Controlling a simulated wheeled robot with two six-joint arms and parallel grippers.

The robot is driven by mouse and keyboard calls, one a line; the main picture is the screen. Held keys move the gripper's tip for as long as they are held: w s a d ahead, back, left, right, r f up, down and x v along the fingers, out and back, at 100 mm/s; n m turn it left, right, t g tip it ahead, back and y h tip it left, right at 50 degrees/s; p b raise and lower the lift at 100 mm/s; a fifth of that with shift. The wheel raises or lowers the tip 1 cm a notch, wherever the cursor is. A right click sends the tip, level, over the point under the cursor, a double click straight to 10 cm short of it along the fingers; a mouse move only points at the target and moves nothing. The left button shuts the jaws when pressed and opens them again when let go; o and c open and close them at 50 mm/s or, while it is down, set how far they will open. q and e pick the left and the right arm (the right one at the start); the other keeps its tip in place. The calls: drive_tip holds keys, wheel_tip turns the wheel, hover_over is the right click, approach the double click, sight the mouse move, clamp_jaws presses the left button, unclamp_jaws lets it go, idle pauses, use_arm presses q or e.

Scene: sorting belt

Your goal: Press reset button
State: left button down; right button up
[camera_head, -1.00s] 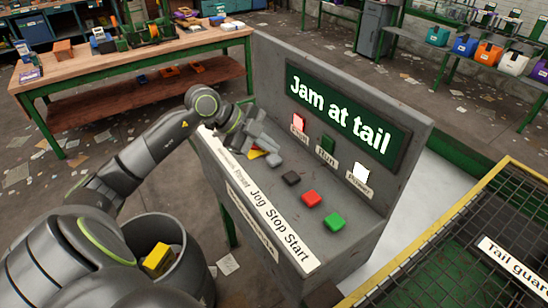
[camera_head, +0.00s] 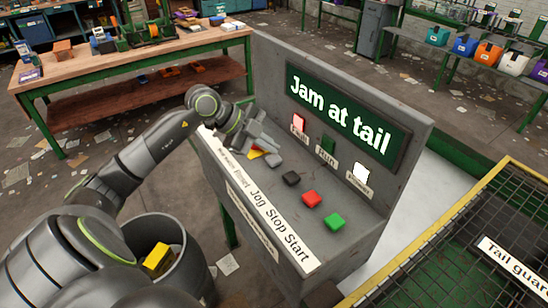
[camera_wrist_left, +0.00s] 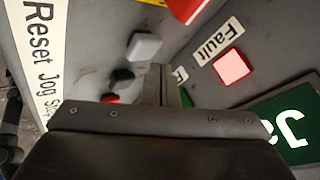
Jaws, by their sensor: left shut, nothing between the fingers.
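The reset button, a pale grey square cap (camera_head: 274,160), sits on the sloping grey console behind the "Reset" label. It also shows in the left wrist view (camera_wrist_left: 144,46), uncovered. My left gripper (camera_head: 274,146) is over the console at its left end, close above and behind the reset button in the picture. Its fingers are shut and empty. In the left wrist view the fingers (camera_wrist_left: 161,84) point up the picture, to the right of the reset button, apparently apart from it. My right gripper is not in view.
Beside the reset button are black (camera_head: 291,178), red (camera_head: 311,199) and green (camera_head: 334,221) buttons. A red knob (camera_wrist_left: 185,8) with yellow beneath is near the fingers. The display (camera_head: 345,112) reads "Jam at tail". The fault lamp (camera_head: 299,122) glows red.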

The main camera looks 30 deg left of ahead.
sight(269, 158)
use_arm(q)
drive_tip(key=shift+f, duration=0.15)
drive_tip(key=shift+f, duration=0.3)
drive_tip(key=shift+f+b, duration=0.5)
drive_tip(key=shift+f, duration=0.05)
idle(0.7)
drive_tip(key=shift+r, duration=0.15)
drive_tip(key=shift+r+p, duration=0.85)
drive_tip(key=shift+p, duration=0.05)
wheel_tip(269, 158, up, 5)
drive_tip(key=p, duration=0.4)
